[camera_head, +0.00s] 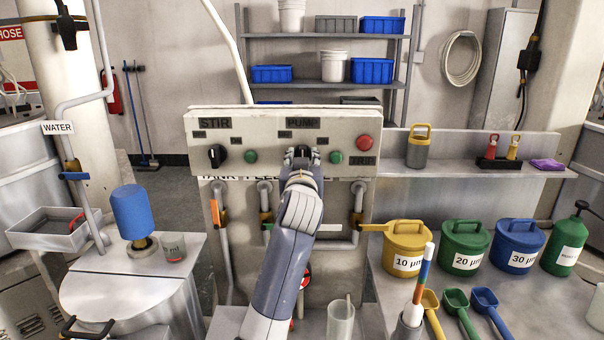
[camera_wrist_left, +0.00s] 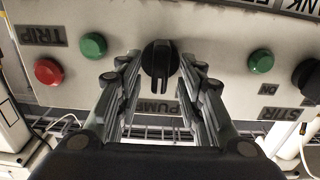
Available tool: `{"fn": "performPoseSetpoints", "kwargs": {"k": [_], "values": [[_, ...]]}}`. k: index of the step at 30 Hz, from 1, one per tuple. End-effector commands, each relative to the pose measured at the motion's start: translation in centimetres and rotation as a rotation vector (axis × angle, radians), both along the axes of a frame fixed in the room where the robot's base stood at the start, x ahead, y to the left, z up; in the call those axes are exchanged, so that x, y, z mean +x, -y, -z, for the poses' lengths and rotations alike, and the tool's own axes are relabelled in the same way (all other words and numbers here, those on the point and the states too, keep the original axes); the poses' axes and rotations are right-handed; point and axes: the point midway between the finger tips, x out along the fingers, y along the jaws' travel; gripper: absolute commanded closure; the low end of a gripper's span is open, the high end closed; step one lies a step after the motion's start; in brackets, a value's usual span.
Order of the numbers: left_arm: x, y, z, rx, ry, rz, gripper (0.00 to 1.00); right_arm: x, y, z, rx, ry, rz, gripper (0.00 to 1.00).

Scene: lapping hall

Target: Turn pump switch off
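The pump switch is a round black knob (camera_wrist_left: 160,58) with a raised grip bar on a pale control panel (camera_head: 240,128); the bar stands upright in the left wrist view. A PUMP label (camera_wrist_left: 160,107) is beside it. My left gripper (camera_head: 301,156) is up at the panel at the pump switch and mostly hides the knob in the head view. In the left wrist view its two fingers (camera_wrist_left: 160,68) are spread on either side of the knob, with a gap showing on both sides. My right gripper is not in view.
The panel also carries the black STIR knob (camera_head: 217,156), green buttons (camera_head: 336,157) and a red TRIP button (camera_head: 365,143). Pipes with valve handles (camera_head: 215,212) run below. A clear beaker (camera_head: 340,320) stands below the panel, right of my arm.

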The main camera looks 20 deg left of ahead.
Motion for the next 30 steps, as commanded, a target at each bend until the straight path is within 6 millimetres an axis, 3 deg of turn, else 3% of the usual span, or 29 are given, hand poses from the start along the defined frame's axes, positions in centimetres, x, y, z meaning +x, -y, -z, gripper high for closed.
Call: {"fn": "performPoseSetpoints", "kwargs": {"k": [9, 15, 30], "values": [[-5.5, 1.7, 0.1, -0.002, 0.000, 0.002, 0.65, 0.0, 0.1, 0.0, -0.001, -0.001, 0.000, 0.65], [-7.9, 2.4, 0.1, -0.002, 0.000, 0.002, 0.65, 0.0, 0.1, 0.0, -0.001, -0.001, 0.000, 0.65], [-8.8, 2.5, 0.2, -0.001, -0.004, 0.000, 0.65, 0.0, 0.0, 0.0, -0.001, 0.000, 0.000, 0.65]]}}
